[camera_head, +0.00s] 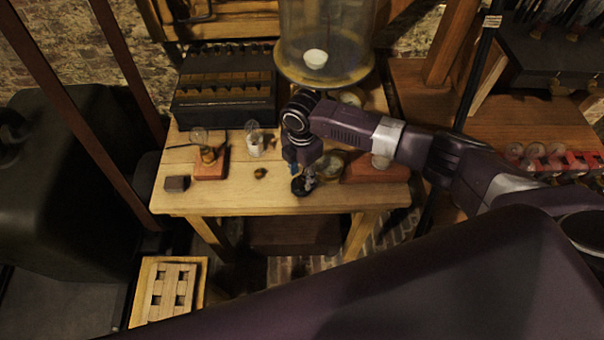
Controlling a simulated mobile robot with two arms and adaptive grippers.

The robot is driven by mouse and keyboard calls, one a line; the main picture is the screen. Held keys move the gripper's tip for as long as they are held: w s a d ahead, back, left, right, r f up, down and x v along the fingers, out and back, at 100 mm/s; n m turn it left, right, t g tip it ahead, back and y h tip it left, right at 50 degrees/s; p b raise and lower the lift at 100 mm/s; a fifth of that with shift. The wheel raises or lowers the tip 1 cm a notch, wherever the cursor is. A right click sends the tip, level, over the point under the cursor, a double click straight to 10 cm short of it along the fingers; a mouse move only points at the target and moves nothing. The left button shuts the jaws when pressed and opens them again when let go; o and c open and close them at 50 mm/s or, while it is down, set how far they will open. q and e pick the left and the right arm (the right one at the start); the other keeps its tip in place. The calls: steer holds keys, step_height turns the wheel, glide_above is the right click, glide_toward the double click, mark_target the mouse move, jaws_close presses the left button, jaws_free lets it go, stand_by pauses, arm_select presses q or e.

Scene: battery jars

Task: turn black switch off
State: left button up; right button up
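My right arm comes in from the right over the wooden table (225,201). Its gripper (304,182) points down near the table's front edge, right of the middle. Dark round parts show at its tip. I cannot tell whether these are only fingers or also the black switch, and the finger opening is too small to read. A small dark block (177,183) lies at the table's front left corner, well apart from the gripper. I cannot tell whether it is a switch. My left gripper is out of view.
A bulb on a red-brown base (211,168) and a white-based bulb (254,145) stand left of the gripper. A brass round instrument (330,167) and another red-brown base (375,172) are close on its right. A black slotted box (224,97) and glass jar (322,35) stand behind.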

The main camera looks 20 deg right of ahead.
mark_target(302, 178)
step_height(302, 178, up, 12)
stand_by(0.6)
stand_by(0.5)
